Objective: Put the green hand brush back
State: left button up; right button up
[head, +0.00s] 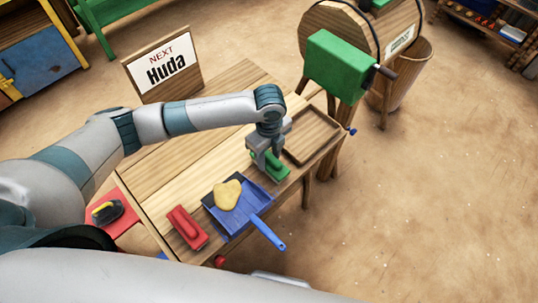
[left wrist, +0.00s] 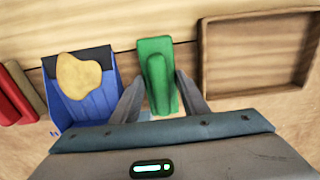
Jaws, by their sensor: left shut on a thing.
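The green hand brush (head: 278,168) is at the right part of the wooden table, between the blue dustpan (head: 226,212) and the empty wooden tray (head: 311,135). My left gripper (head: 268,158) points down and is shut on it. In the left wrist view the green hand brush (left wrist: 157,72) sits between the two fingers, its handle ridge running away from the gripper (left wrist: 160,95). I cannot tell whether it touches the tabletop. My right gripper is not in view.
A yellow lump (head: 228,194) lies on the dustpan, whose handle overhangs the front edge. A red brush-like block (head: 187,228) lies left of it. A sign reading "NEXT Huda" (head: 162,64) stands behind. A green box with a crank (head: 337,65) stands beyond the tray.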

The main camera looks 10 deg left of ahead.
aim_at(269, 155)
pick_arm(q)
jog(key=shift+f, duration=0.15)
jog(key=o, duration=1)
jog(key=shift+o, duration=0.2)
jog(key=shift+r, duration=0.85)
notch_tip(269, 155, up, 7)
jog(key=shift+b, duration=0.95)
notch_tip(269, 155, up, 4)
jog(key=shift+f, duration=0.15)
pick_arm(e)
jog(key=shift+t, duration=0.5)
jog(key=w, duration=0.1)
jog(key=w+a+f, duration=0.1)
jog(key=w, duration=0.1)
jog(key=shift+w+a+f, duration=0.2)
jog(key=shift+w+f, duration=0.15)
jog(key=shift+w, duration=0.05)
